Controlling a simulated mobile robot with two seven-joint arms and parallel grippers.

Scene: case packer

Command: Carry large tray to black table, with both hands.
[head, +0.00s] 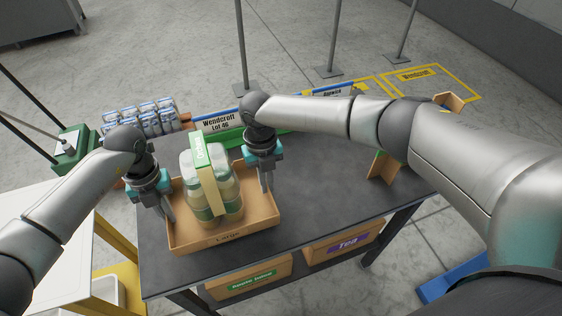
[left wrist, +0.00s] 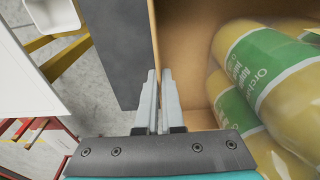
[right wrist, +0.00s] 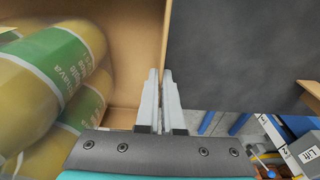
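The large tray (head: 190,243), a tan box with "Large" on its front wall, is over the left part of the black table (head: 325,215). I cannot tell whether its base touches the top. It holds several jars (head: 228,193) with green labels, bound by a green-and-tan band. My left gripper (head: 169,210) is shut on the tray's left wall, and its fingers (left wrist: 160,100) straddle the rim in the left wrist view. My right gripper (head: 268,184) is shut on the right wall, with its fingers (right wrist: 160,100) across the rim in the right wrist view.
A pack of cans (head: 140,117) and a "Wendcraft Lot 46" sign (head: 218,120) stand behind the tray. A tan stand (head: 385,165) is on the table's right part. Boxes (head: 345,240) sit on the shelf below. A white table (head: 50,235) is at the left.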

